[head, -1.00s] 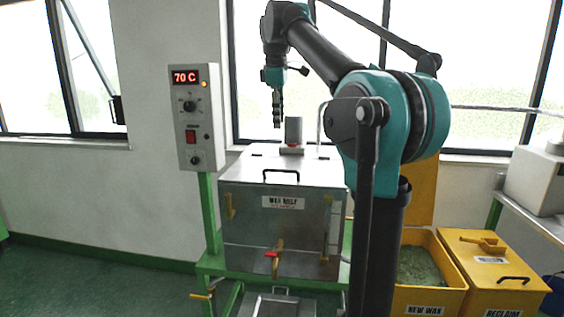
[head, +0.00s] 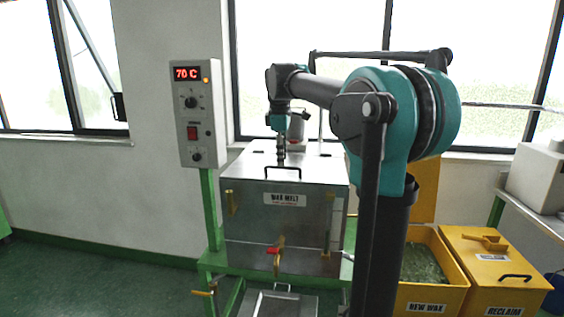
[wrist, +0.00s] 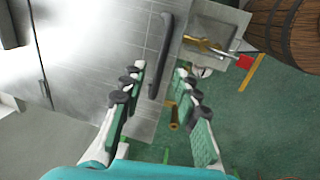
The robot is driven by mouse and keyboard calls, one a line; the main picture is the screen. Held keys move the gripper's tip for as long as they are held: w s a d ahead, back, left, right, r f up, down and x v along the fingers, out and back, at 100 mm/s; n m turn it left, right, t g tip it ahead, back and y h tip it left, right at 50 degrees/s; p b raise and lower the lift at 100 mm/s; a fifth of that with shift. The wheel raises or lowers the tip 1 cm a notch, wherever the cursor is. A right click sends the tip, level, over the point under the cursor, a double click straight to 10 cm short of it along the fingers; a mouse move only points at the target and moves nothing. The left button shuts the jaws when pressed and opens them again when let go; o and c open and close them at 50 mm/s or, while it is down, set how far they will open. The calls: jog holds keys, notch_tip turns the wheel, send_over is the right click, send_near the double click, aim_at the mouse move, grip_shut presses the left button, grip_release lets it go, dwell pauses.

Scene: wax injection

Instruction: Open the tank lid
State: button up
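The wax melt tank (head: 275,215) is a steel box with a flat closed lid (head: 240,165). A black bar handle (head: 283,171) stands at the lid's front edge. My gripper (head: 281,162) points down just above the lid, close behind the handle in the head view. In the wrist view my gripper (wrist: 160,88) is open, its two fingers apart with nothing held between them.
A control box (head: 195,115) reading 70 C stands left of the tank. A red-handled tap (head: 275,251) sticks out of the tank front above a metal tray (head: 283,303). Yellow new wax (head: 425,297) and reclaim (head: 500,270) bins stand at the right.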

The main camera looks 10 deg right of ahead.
jog(key=shift+w+f, duration=0.2)
jog(key=shift+f, duration=0.95)
jog(key=shift+c, duration=0.6)
grip_shut()
